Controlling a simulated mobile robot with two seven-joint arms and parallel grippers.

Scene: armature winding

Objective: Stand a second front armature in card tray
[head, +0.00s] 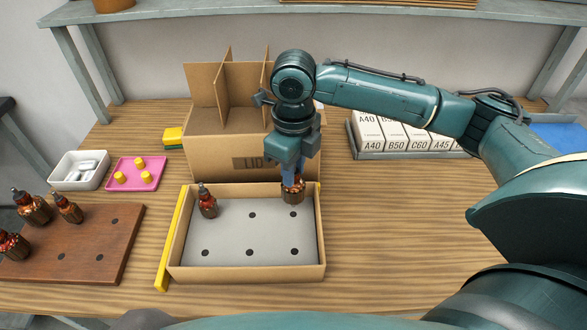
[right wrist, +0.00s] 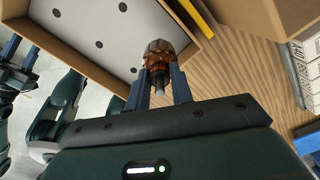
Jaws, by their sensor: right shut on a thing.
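The card tray (head: 247,274) lies on the table, with a grey holed insert. One copper-and-dark armature (head: 207,203) stands upright at its back left. My right gripper (head: 293,172) is shut on another armature (head: 293,191), held upright with its copper core down at the tray's back right corner. The right wrist view shows this armature (right wrist: 158,58) between the blue fingers; whether its foot touches the insert I cannot tell. My left gripper (right wrist: 21,52) shows only at the left of the right wrist view, its fingers apart and empty.
A wooden board (head: 105,240) at the left carries several armatures. A yellow strip (head: 172,240) lies along the tray's left side. A pink tray (head: 133,184) and white bin (head: 66,180) stand at the left.

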